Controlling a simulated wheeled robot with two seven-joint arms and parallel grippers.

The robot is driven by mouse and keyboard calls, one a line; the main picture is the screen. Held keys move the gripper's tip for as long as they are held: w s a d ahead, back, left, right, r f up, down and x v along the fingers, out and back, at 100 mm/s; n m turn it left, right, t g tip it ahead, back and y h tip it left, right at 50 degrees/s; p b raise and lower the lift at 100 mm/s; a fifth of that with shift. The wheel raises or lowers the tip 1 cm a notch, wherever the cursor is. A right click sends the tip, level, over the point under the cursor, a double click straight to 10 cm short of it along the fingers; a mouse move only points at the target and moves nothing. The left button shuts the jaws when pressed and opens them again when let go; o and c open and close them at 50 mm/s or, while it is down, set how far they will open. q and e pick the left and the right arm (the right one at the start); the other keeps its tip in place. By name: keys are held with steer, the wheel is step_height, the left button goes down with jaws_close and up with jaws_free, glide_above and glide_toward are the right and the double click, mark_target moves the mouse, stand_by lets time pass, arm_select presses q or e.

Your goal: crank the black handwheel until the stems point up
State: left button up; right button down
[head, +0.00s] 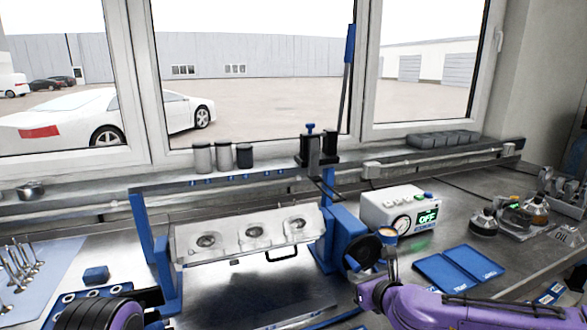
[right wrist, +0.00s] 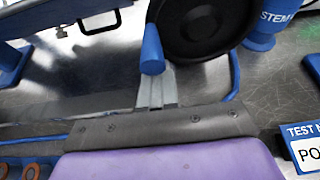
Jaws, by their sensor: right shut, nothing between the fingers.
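The black handwheel (head: 361,252) is on the right side of the blue stand (head: 343,230); it also shows in the right wrist view (right wrist: 208,25). Its blue crank knob (right wrist: 152,50) points toward my right gripper (right wrist: 155,86), whose fingers are shut and empty, with the tips right by the knob. I cannot tell whether they touch. The silver cylinder head (head: 250,236) hangs in the stand, its face with three round chambers tilted toward me. Stems cannot be made out on it. My left gripper (head: 150,298) is dark and partly cut off at the lower left; its jaws are unclear.
A white box with a gauge and a green OFF display (head: 400,208) stands behind the wheel. A blue cup (right wrist: 262,32) is close right of the wheel. Blue trays (head: 460,266) lie at right. Loose valves (head: 18,268) stand at left on a pale mat.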

mark_target(358, 267)
stand_by(0.4)
steer(key=shift+a+r, duration=0.1)
steer(key=shift+r, duration=0.5)
steer(key=shift+r+p, duration=0.45)
steer(key=shift+a+r, duration=0.1)
steer(key=shift+r, duration=0.4)
steer(key=shift+r+p, duration=0.15)
steer(key=shift+p, duration=0.15)
